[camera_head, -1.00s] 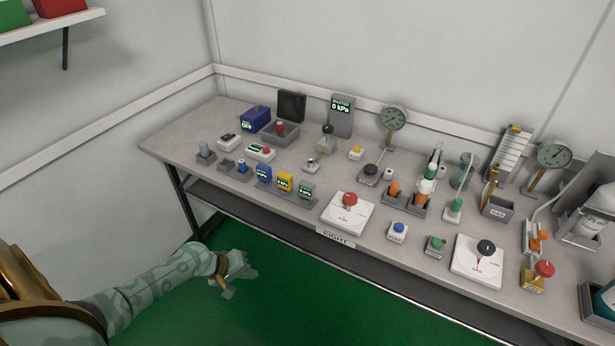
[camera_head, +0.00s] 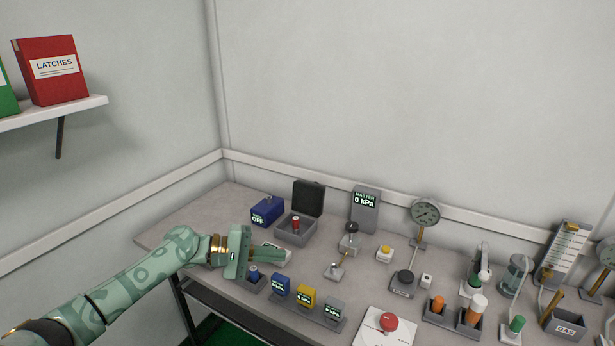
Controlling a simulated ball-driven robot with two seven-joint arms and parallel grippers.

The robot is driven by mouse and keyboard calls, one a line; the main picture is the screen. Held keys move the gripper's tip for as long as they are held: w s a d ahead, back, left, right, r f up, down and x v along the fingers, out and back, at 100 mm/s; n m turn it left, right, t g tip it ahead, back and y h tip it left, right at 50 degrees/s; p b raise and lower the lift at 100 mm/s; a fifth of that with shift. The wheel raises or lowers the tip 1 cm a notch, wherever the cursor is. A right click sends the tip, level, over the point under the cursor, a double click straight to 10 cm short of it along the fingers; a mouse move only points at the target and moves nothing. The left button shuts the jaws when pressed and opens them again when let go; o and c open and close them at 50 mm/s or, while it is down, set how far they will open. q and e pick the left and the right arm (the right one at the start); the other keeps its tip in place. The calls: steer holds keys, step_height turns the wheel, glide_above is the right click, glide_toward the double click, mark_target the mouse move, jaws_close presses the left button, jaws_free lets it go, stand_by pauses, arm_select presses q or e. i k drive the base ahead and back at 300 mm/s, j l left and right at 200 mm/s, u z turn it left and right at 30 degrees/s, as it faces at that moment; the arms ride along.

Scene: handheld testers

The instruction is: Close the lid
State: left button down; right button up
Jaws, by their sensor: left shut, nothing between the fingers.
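The black lid (camera_head: 308,198) stands open and upright at the back of a small grey box (camera_head: 281,230) near the back left of the bench. A red-topped part (camera_head: 295,222) shows inside the box. My left gripper (camera_head: 280,256) is shut and empty, in front of the box and below it in the picture. It appears over the bench's left part and hides some of the small devices there. It looks apart from the lid. My right gripper is not in view.
A blue device reading OFF (camera_head: 267,211) stands just left of the box. A grey MASTER display (camera_head: 364,209) and a gauge (camera_head: 425,213) stand to the right. Blue, yellow and grey meters (camera_head: 306,297) line the front. The bench's back left corner (camera_head: 225,200) is clear.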

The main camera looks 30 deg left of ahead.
mark_target(309, 197)
steer(key=i+j, duration=0.95)
